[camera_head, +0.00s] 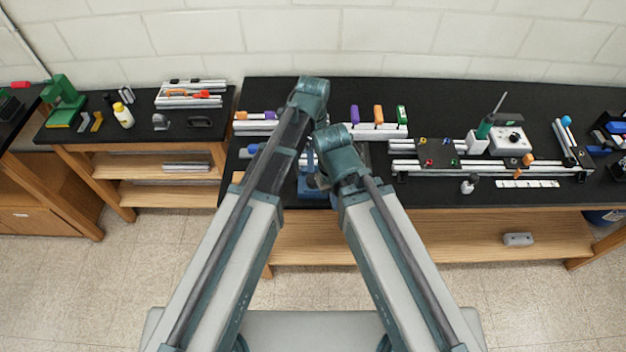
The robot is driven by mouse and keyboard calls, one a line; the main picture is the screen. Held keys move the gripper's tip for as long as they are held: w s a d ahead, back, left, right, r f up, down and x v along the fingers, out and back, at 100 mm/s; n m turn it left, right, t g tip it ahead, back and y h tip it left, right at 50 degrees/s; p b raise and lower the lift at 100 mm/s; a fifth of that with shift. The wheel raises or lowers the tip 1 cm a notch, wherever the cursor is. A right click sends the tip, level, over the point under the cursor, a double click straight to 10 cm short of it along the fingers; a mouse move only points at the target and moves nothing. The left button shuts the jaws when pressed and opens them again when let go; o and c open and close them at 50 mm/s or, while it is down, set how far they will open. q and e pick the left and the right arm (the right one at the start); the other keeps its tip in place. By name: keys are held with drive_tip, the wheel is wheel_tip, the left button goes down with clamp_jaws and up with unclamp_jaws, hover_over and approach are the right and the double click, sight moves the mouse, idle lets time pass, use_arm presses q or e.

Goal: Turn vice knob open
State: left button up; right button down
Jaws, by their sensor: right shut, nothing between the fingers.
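A blue vice (309,188) stands near the front edge of the black bench, between my two forearms. It is mostly covered by my arms, and its knob cannot be made out. My right gripper (321,180) is beside the vice, pointing down from the bent right wrist. It is small and partly hidden, and looks shut with nothing in it. I cannot tell whether it touches the vice. My left arm reaches up over the bench, and its gripper is hidden behind the arm.
Aluminium rails with purple, orange and green clamps (378,113) lie behind. To the right are a dark plate on extrusions (428,153), a white control box (508,140) and a small bottle (469,184). A side bench on the left holds a green press (64,99).

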sight(313, 178)
use_arm(q)
wheel_tip(313, 178, down, 11)
drive_tip(key=b, duration=1)
drive_tip(key=shift+f, duration=0.1)
clamp_jaws()
